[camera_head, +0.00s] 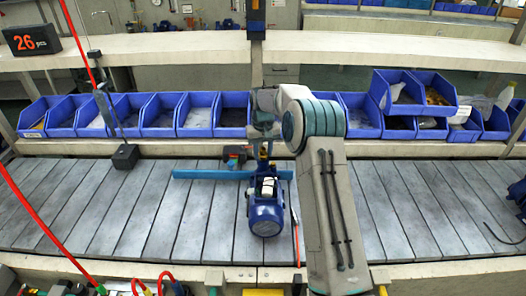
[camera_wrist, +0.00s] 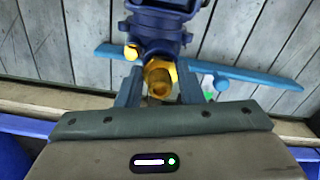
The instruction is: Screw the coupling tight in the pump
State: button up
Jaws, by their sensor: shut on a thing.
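The blue pump (camera_head: 266,210) stands on the grey slatted bench, below my arm in the head view. In the wrist view its blue body (camera_wrist: 158,28) is at the top. The brass coupling (camera_wrist: 160,78) sits at the pump's near end, its open end facing the wrist camera. My gripper (camera_wrist: 160,92) has one finger on each side of the coupling and is shut on it. How far the coupling is threaded in cannot be told.
A blue bar (camera_head: 215,174) lies on the slats (camera_head: 120,210) behind the pump; it also shows in the wrist view (camera_wrist: 250,72). Blue bins (camera_head: 158,115) line the shelf behind. A black block (camera_head: 125,157) hangs at left. The slats left of the pump are mostly clear.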

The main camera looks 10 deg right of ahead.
jog(key=shift+f, duration=0.25)
dwell(0.5)
jog(key=o, duration=1.1)
jog(key=shift+r, duration=0.15)
jog(key=shift+r+p, duration=1.85)
jog(key=shift+r, duration=1.05)
notch_tip(320, 180, up, 14)
jog(key=shift+f+b, duration=0.1)
jog(key=shift+b, duration=0.8)
